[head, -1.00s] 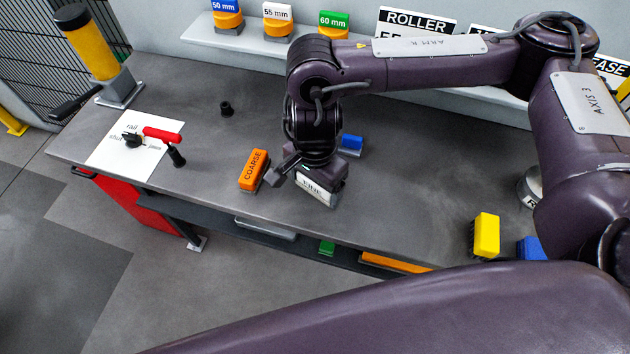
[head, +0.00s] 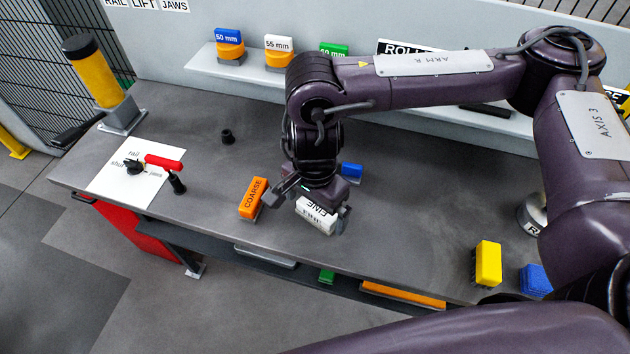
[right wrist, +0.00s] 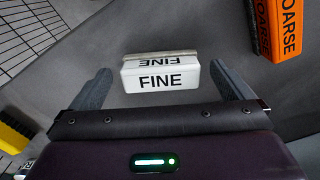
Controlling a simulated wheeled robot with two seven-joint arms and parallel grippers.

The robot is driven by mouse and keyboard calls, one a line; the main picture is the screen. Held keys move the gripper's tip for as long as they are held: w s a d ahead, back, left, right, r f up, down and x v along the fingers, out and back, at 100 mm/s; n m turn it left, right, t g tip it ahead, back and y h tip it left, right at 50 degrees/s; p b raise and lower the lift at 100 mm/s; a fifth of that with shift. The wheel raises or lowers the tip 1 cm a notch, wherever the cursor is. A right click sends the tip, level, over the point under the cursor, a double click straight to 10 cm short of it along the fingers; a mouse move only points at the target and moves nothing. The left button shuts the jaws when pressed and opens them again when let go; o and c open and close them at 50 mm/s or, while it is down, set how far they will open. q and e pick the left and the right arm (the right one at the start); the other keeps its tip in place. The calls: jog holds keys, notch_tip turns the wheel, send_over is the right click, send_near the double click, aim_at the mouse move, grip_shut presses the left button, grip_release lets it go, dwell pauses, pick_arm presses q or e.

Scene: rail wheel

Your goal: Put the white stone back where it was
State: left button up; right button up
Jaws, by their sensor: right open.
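The white stone (head: 316,215), marked FINE, lies on the grey bench (head: 400,230) just right of the orange COARSE stone (head: 253,198). My right gripper (head: 315,200) is open above it, one finger towards the orange stone and the other at its right end. In the right wrist view the white stone (right wrist: 161,76) shows between the open fingers (right wrist: 162,82), with a gap at each side. The orange stone (right wrist: 279,28) is at the upper right there, outside the fingers. My left gripper is not in view.
A small blue block (head: 351,171) sits just behind my right gripper. A yellow brush (head: 487,263) and a blue block (head: 536,280) stand at the right front. A red-handled lever (head: 165,163) is at the left. The bench's middle right is clear.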

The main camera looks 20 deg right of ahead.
aim_at(314, 212)
notch_tip(314, 212, up, 10)
jog(key=shift+f, duration=0.2)
jog(key=shift+s+a, duration=0.1)
dwell(0.6)
